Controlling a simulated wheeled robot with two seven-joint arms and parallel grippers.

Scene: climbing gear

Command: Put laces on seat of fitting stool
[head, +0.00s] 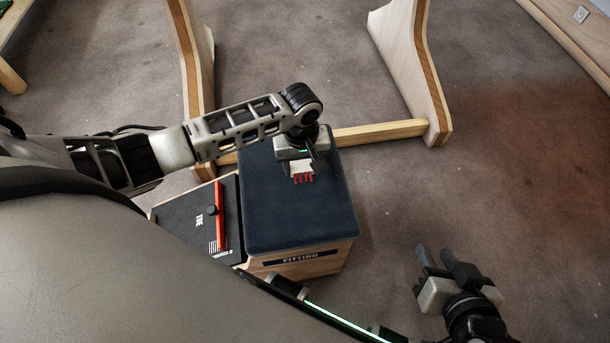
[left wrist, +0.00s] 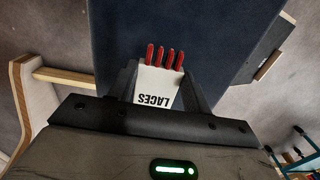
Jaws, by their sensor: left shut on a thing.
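The fitting stool has a dark blue padded seat (head: 290,220) on a wooden box labelled FITTING. The laces (head: 302,177) are a small white packet with red lace ends showing. My left gripper (head: 300,168) is shut on the packet, over the far half of the seat. In the left wrist view the packet (left wrist: 158,82), printed LACES, sits between my fingers with the blue seat (left wrist: 200,30) behind it. I cannot tell whether the packet touches the seat. My right gripper (head: 447,262) hangs over the floor right of the stool; its fingers look apart, with nothing between them.
A black sloped board (head: 205,225) with a red-orange strip (head: 221,215) adjoins the stool's left side. A wooden frame with two uprights and a low crossbar (head: 380,131) stands just behind the stool. The carpet to the right is clear.

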